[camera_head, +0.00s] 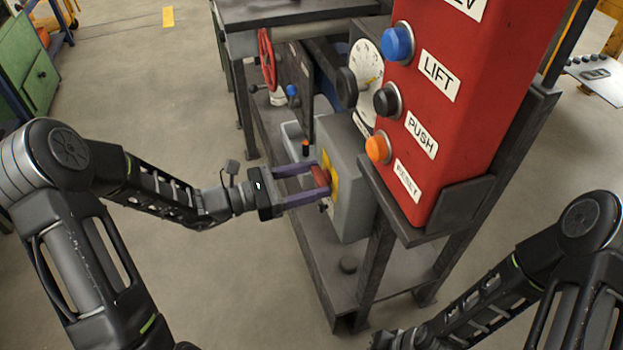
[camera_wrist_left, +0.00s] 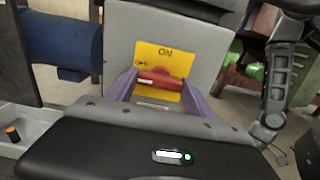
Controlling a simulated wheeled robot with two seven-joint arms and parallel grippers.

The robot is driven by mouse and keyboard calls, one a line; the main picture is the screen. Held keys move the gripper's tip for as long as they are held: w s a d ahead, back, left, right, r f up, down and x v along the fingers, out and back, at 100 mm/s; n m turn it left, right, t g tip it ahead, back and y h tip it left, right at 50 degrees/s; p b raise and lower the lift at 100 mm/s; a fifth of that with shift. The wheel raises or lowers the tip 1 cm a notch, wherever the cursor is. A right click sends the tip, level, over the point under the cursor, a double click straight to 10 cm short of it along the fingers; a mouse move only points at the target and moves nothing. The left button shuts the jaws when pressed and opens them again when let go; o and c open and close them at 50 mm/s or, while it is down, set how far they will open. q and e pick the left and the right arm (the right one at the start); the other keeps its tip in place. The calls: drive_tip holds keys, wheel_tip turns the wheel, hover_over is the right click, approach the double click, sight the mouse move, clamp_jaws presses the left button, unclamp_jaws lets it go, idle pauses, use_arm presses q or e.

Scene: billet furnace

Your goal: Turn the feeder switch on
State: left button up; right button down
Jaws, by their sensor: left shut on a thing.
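In the left wrist view the handle lies roughly level across the plate. The plate sits on a grey box (camera_head: 352,195) at the side of the machine frame. My left gripper (camera_head: 322,182) has its purple fingers on both sides of the red handle (camera_head: 319,175) and is shut on it. The lower lettering of the plate is partly hidden by the handle. My right arm shows at the lower right of the head view, but its fingers cannot be made out.
A red panel (camera_head: 470,95) with blue, black and orange buttons stands right of the box. A red handwheel (camera_head: 267,58) and a white dial (camera_head: 366,64) are behind. A dark metal frame (camera_head: 375,265) carries the box. Open floor (camera_head: 150,100) lies to the left.

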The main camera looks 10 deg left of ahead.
drive_tip(key=shift+f, duration=0.15)
use_arm(q)
drive_tip(key=m+b, duration=0.3)
drive_tip(key=m, duration=0.2)
drive_tip(key=shift+f, duration=0.2)
drive_tip(key=shift+m+b, duration=0.85)
drive_tip(key=shift+m, duration=0.15)
drive_tip(key=m+b, duration=1)
drive_tip(key=b, duration=0.2)
drive_tip(key=shift+m+b, duration=0.3)
drive_tip(key=shift+b, duration=0.05)
drive_tip(key=shift+r+b, duration=0.1)
drive_tip(key=shift+b, duration=0.2)
use_arm(e)
drive_tip(key=w+d+f, duration=0.1)
drive_tip(key=w+f, duration=0.2)
drive_tip(key=f, duration=1.5)
drive_tip(key=shift+d+m+t+h, duration=0.3)
drive_tip(key=shift+d+t, duration=0.05)
drive_tip(key=shift+t, duration=0.05)
use_arm(q)
drive_tip(key=shift+m, duration=0.3)
use_arm(e)
drive_tip(key=shift+w, duration=0.1)
